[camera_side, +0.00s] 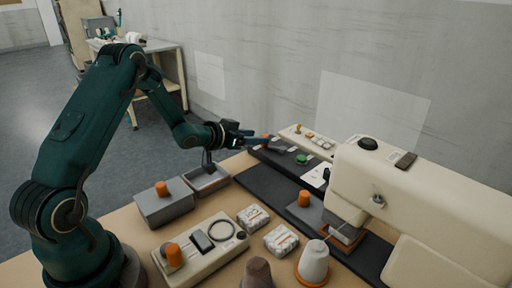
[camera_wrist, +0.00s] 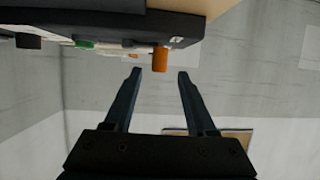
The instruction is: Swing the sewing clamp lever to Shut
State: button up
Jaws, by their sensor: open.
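An orange lever grip (camera_side: 265,137) is at the far end of the dark strip beside the sewing machine. I take it for the clamp lever; its labels are too small to read. My gripper (camera_side: 252,137) is level with it, fingers pointing towards it. In the wrist view the orange grip (camera_wrist: 160,59) is a short cylinder, centred just beyond the gap between my open fingertips (camera_wrist: 160,73). Nothing is held. The lever's pivot is hidden, and I cannot tell whether a finger touches the grip.
A green button (camera_side: 302,159) and a pale panel (camera_side: 308,140) are near the lever. The cream sewing machine (camera_side: 430,205) stands at right. Grey boxes (camera_side: 163,207), a control box (camera_side: 200,250), wrapped packs (camera_side: 281,240) and a white cone (camera_side: 314,262) occupy the table's front. A wall is behind.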

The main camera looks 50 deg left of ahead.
jog(key=shift+x, duration=2.35)
jog(key=shift+d, duration=0.1)
grip_shut()
